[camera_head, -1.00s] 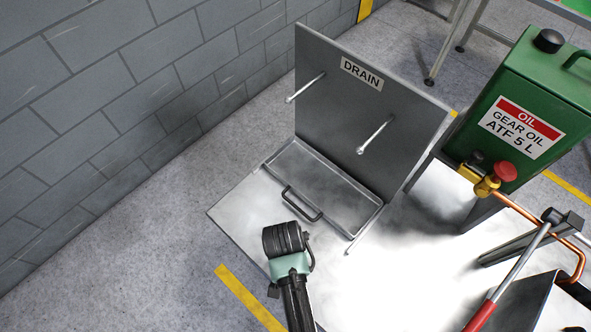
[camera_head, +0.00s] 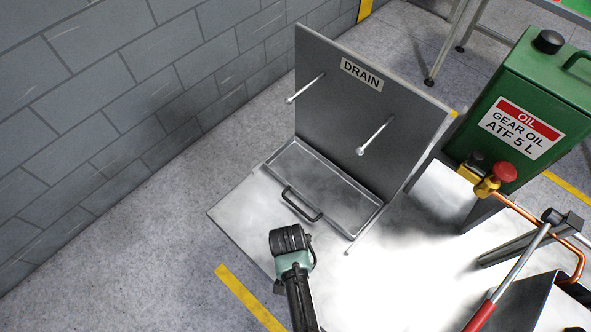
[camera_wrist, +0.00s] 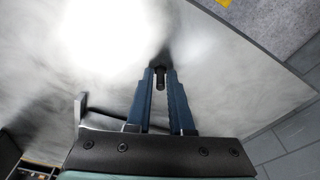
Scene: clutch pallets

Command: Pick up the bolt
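In the wrist view, a small dark bolt (camera_wrist: 160,79) shows between the tips of the two blue fingers of my gripper (camera_wrist: 161,72). The fingers stand a narrow gap apart with the bolt in that gap. I cannot tell whether they touch it. In the head view, my gripper is hidden behind my wrist, low in the middle over the bright metal bench top. The bolt cannot be seen there.
A tray (camera_head: 350,230) with a black handle (camera_head: 301,204) lies ahead of my arm, below an upright DRAIN panel (camera_head: 350,110) with two metal pegs. A green oil tank (camera_head: 530,105) and a red-handled lever (camera_head: 480,318) stand at the right. A block wall (camera_head: 120,110) is at the left.

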